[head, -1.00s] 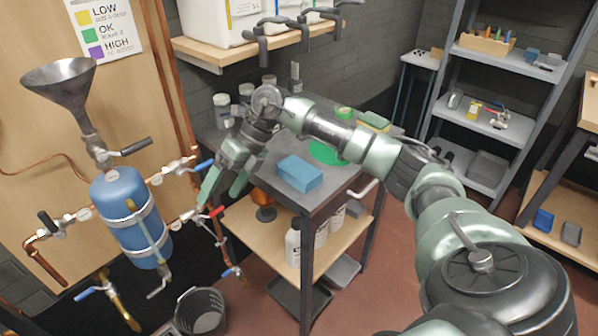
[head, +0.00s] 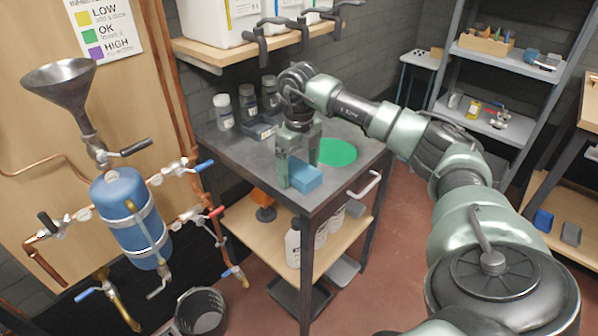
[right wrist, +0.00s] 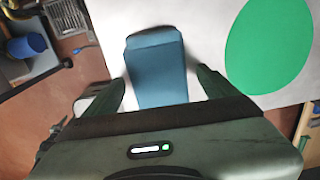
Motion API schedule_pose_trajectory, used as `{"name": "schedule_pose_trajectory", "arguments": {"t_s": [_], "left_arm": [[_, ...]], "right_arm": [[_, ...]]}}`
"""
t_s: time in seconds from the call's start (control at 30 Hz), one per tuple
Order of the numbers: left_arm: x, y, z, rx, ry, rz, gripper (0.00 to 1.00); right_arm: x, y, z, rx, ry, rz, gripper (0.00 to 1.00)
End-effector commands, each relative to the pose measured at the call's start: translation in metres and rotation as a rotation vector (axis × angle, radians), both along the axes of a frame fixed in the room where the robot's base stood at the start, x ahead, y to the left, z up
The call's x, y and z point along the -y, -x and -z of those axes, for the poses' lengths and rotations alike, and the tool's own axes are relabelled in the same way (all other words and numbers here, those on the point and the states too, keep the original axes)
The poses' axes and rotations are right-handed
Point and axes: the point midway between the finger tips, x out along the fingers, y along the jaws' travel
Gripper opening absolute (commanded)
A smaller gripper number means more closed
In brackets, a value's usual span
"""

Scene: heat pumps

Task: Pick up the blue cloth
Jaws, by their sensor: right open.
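The blue cloth (head: 305,176) is a folded block lying on the grey cart top near its front corner. My right gripper (head: 298,172) points down over the cloth in the head view, with its fingers on either side of it and hiding part of it. In the right wrist view the cloth (right wrist: 156,68) lies between the two open fingers (right wrist: 160,92), with a gap visible on each side. The fingers are open and do not hold it. My left gripper is not in view.
A green disc (head: 336,152) lies on the cart top (head: 262,168) beside the cloth. Jars (head: 247,100) and a dark tray stand at the cart's back. A blue tank (head: 130,217) with copper pipes is on the left. A shelf (head: 484,128) stands at right.

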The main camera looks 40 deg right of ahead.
Motion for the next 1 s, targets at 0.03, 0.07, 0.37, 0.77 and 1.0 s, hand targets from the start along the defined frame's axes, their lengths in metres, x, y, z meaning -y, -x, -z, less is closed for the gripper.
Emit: {"name": "schedule_pose_trajectory", "arguments": {"t_s": [0.03, 0.07, 0.37, 0.77, 1.0], "left_arm": [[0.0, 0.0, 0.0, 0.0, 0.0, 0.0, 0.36], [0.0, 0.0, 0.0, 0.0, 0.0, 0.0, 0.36], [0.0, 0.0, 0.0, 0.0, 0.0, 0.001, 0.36], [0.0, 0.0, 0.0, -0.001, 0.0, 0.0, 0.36], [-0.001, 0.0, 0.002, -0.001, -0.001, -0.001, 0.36]], "right_arm": [[0.0, 0.0, 0.002, -0.001, 0.0, 0.0, 0.87], [0.0, 0.0, 0.003, -0.001, 0.0, 0.0, 0.87], [0.0, 0.0, 0.003, 0.001, 0.0, 0.0, 0.57], [0.0, -0.001, 0.0, 0.003, -0.001, 0.0, 0.21], [0.0, -0.002, -0.04, 0.008, -0.002, 0.0, 0.21]]}}
